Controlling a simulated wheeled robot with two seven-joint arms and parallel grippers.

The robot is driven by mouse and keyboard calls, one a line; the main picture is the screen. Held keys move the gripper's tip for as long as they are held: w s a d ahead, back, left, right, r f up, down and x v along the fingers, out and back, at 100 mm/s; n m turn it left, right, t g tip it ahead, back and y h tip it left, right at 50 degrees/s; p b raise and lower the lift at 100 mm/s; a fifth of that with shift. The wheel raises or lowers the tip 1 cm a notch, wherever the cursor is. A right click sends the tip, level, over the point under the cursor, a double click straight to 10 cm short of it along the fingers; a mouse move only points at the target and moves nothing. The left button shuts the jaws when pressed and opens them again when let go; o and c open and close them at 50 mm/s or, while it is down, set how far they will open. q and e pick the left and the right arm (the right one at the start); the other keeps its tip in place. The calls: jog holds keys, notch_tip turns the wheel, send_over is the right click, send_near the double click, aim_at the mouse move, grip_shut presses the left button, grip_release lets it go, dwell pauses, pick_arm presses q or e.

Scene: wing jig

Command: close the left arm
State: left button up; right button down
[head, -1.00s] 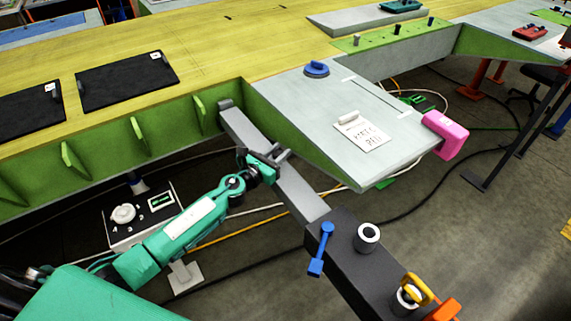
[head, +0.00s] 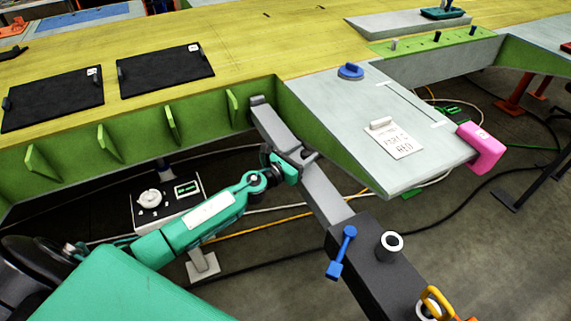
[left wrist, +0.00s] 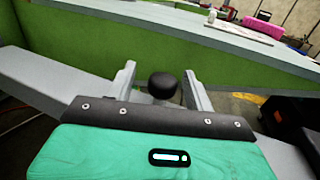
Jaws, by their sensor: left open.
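The grey jig arm (head: 325,192) is a long bar. It runs from a dark block (head: 372,262) at the lower right up to the green ribbed side of the wing, where its far end lies close to or against the edge. My left gripper (head: 303,158) is at the middle of this bar. In the left wrist view, its two grey fingers (left wrist: 160,78) are open on either side of a round black knob (left wrist: 163,86), apart from it as far as I can see. The bar (left wrist: 50,85) runs behind and below the fingers. My right gripper is out of view.
The dark block carries a blue handle (head: 342,252), a white-topped cylinder (head: 389,245) and a yellow handle. The grey wing panel (head: 345,110) holds a paper tag (head: 393,140) and a pink block (head: 481,148). A control box (head: 165,207) and cables lie below the wing.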

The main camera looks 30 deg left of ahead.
pick_arm(q)
jog(key=b+v, duration=0.3)
jog(key=v, duration=0.9)
jog(key=shift+s, duration=0.15)
jog(key=shift+a, duration=0.2)
jog(key=s+a+f+n+g+y, duration=0.15)
jog(key=a+f+n+y, duration=0.35)
jog(key=f, duration=0.6)
jog(key=a+f+n+g, duration=0.2)
jog(key=f+n, duration=0.5)
jog(key=f, duration=0.3)
jog(key=s+a+f+n+g+y, duration=0.15)
jog(key=s+f+n, duration=0.3)
jog(key=f, duration=0.45)
jog(key=s+f+n+g+y, duration=0.1)
jog(key=s+f+n+g, duration=0.1)
jog(key=s+f+n, duration=0.45)
jog(key=s+d+f+n+g, duration=0.3)
jog(key=s+f, duration=0.5)
jog(key=s, duration=0.4)
jog(key=s+d+f+n+g+h, duration=0.1)
jog(key=s+d+f+n+g, duration=0.2)
jog(key=s+d+f+n, duration=0.2)
jog(key=s+d+f+n+g, duration=0.3)
jog(key=s+f+n, duration=0.3)
jog(key=s+f, duration=0.6)
jog(key=s+d, duration=0.1)
jog(key=s, duration=0.7)
jog(key=shift+d+n, duration=0.15)
jog(key=shift+n, duration=0.15)
